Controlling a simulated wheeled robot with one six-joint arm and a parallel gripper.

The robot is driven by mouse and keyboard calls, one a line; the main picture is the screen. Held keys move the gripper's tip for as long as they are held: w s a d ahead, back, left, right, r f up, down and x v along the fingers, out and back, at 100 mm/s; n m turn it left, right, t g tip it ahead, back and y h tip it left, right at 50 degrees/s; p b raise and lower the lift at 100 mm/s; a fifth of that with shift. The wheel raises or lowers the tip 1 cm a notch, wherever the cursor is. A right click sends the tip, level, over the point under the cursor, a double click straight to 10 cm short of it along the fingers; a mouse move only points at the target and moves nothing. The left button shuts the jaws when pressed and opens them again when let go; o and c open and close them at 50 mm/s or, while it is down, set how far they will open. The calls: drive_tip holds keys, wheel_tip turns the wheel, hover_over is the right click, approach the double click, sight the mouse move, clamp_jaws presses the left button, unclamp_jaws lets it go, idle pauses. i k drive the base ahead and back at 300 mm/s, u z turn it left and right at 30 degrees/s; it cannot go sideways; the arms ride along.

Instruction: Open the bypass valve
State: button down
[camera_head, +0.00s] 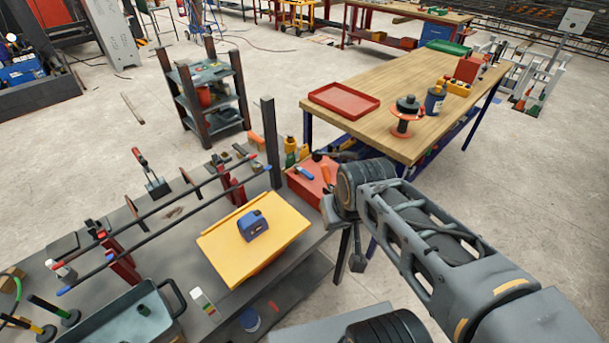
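I cannot make out a bypass valve anywhere in the head view. My arm reaches in from the lower right, its wrist over the gap between the grey workbench (187,236) and the wooden table (445,75). What looks like my gripper (357,262) hangs below the wrist, small and partly hidden. I cannot tell whether its fingers are apart or hold anything. It appears apart from the things on both tables.
Two dark bars (165,214) on red stands cross the workbench, beside a yellow board (254,238) with a blue tool (252,225) on it. A blue-grey tray (140,318) sits at front. A black shelf (207,95) stands behind. Concrete floor (290,75) is open beyond.

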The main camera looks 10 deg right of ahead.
sight(303, 171)
drive_tip(key=k, duration=1.3)
drive_tip(key=z, duration=0.55)
drive_tip(key=i, duration=1.45)
drive_tip(key=u, duration=0.85)
drive_tip(key=i, duration=0.4)
drive_tip(key=u, duration=0.5)
